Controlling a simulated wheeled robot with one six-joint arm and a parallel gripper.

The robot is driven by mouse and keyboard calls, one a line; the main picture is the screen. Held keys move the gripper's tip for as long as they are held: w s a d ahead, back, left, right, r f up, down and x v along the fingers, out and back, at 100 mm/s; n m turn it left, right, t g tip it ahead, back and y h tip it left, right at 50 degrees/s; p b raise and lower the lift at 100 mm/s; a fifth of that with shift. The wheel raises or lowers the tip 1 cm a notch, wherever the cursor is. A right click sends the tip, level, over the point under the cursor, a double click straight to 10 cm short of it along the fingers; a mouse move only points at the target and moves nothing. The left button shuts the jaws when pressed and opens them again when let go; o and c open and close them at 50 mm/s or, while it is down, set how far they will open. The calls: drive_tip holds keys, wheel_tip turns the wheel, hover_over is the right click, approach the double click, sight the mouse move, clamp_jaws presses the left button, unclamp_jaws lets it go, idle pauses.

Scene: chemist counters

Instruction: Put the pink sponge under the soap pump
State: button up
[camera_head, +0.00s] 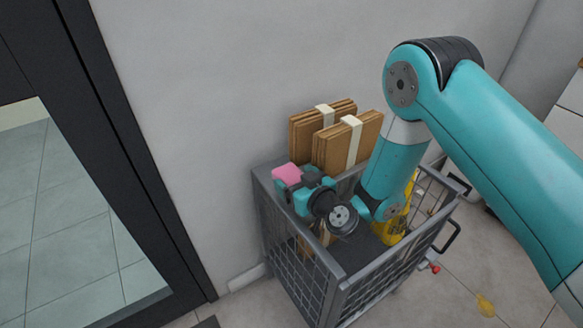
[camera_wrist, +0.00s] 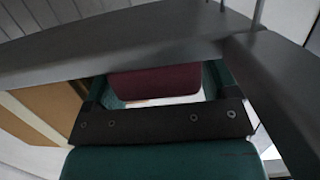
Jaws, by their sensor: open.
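The pink sponge (camera_head: 287,173) shows at the tip of my gripper (camera_head: 290,188), over the far left corner of the grey mesh cart. In the wrist view the sponge (camera_wrist: 155,82) is a dark reddish block between the two teal fingers of my gripper (camera_wrist: 158,92). The jaws are open around it. I cannot tell whether a finger touches it or what bears it. No soap pump is in either view.
My arm reaches down into the mesh cart (camera_head: 335,283). Tied cardboard bundles (camera_head: 345,145) stand in it by the wall. A yellow object (camera_head: 396,227) is partly hidden behind my arm. Cart bars cross close in front of the wrist camera. A dark-framed door (camera_head: 135,150) is at left.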

drive_tip(key=shift+w+a+f, duration=0.1)
drive_tip(key=shift+w, duration=0.05)
drive_tip(key=c, duration=0.7)
drive_tip(key=shift+c, duration=0.2)
